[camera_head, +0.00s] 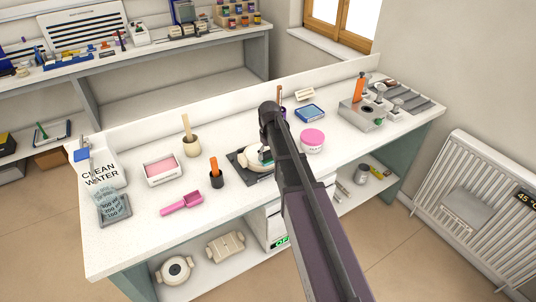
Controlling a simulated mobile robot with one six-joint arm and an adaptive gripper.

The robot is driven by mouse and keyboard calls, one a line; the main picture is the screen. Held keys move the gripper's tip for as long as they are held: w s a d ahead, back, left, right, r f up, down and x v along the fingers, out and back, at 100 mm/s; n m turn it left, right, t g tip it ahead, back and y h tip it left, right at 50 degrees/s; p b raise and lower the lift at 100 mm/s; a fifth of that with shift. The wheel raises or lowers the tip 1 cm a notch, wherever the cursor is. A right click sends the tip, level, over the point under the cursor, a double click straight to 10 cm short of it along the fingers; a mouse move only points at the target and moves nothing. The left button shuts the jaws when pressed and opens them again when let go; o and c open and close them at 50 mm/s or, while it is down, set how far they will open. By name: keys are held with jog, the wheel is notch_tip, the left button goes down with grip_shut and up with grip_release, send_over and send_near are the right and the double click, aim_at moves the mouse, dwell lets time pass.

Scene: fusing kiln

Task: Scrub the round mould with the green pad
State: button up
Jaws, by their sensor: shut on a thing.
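The round mould (255,165) is cream and lies on a dark square mat (236,162) in the middle of the white bench. My arm crosses in front and hides its right side. My gripper (266,153) is low over the mould, partly hidden by my arm. It is shut on the green pad (266,158), of which only a small green edge shows. The pad is at the mould's upper right; I cannot tell whether it touches.
On the bench (130,238) stand an orange-handled tool in a dark cup (216,179), a pink scoop (182,204), a pink-filled tray (162,169), a clean-water container (102,169) and a pink-lidded tub (313,139). The bench's front left is clear.

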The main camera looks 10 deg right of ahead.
aim_at(255, 144)
jog(key=shift+d, duration=0.1)
jog(key=shift+w+a, duration=0.3)
jog(key=shift+w, duration=0.65)
jog(key=shift+w+a, duration=0.3)
jog(key=shift+w, duration=0.6)
jog(key=shift+w, duration=0.1)
jog(key=shift+w+a, duration=0.3)
jog(key=shift+w, duration=0.5)
jog(key=shift+w+a, duration=0.25)
jog(key=shift+w, duration=0.5)
jog(key=shift+w, duration=0.15)
jog(key=shift+w+a, duration=0.3)
jog(key=shift+w, duration=0.55)
jog(key=shift+w+a, duration=0.3)
jog(key=shift+w, duration=0.55)
jog(key=shift+r, duration=0.1)
notch_tip(255, 144, up, 6)
jog(key=p, duration=0.6)
jog(key=shift+s, duration=0.1)
